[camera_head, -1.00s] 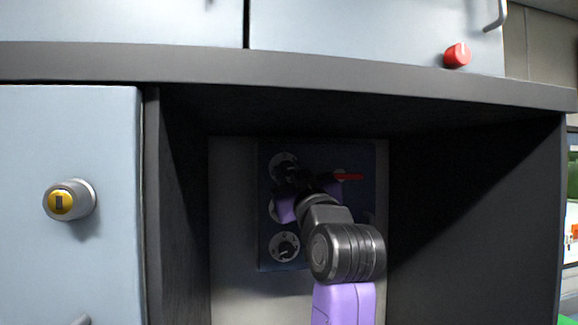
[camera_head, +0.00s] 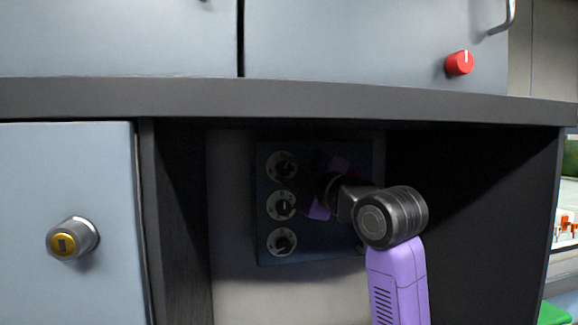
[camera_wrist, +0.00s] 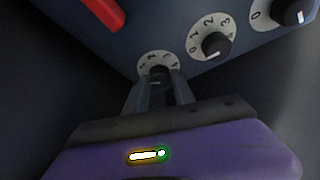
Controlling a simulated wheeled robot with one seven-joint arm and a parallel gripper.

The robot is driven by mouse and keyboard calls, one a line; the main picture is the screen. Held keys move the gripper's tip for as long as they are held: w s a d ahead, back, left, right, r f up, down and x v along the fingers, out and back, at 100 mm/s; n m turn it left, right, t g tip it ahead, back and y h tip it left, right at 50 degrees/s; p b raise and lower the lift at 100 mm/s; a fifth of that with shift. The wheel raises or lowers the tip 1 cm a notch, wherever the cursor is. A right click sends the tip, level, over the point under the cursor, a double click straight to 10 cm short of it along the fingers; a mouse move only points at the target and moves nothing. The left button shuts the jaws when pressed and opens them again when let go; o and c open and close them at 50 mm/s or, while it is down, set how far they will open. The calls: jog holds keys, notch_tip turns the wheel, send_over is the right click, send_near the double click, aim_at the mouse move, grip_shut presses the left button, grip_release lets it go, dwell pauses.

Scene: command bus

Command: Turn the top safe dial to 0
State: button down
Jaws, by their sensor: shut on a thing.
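A dark blue safe panel (camera_head: 265,225) carries three dials in a column. The top safe dial (camera_head: 282,166) has a pale ring and dark knob; the middle dial (camera_head: 281,205) and bottom dial (camera_head: 282,242) are below it. In the wrist view, my gripper (camera_wrist: 160,80) is shut on the knob of the top safe dial (camera_wrist: 157,60), fingers on either side. Its ring numbers are partly hidden, so I cannot read its setting. The middle dial (camera_wrist: 216,42) and bottom dial (camera_wrist: 292,12) are beside it. In the head view, my purple gripper body is right of the dials.
A red handle (camera_wrist: 102,13) is close to the top dial in the wrist view; my arm hides it in the head view. The panel sits in a dark recess under a grey ledge (camera_head: 300,97). A grey-and-yellow knob (camera_head: 73,239) is on the left door, a red knob (camera_head: 459,63) above.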

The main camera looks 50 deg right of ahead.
jog(key=n+g, duration=0.1)
jog(key=n, duration=0.1)
jog(key=n+g+p, duration=0.1)
jog(key=n, duration=0.2)
jog(key=shift+r+y, duration=0.15)
jog(key=shift+y, duration=0.25)
jog(key=shift+n, duration=0.4)
jog(key=c, duration=1.1)
grip_release()
jog(key=shift+o, duration=0.2)
jog(key=b+v, duration=0.1)
jog(key=v, duration=0.6)
jog(key=shift+s+b, duration=0.35)
jog(key=shift+s, duration=0.05)
jog(key=shift+a, duration=0.1)
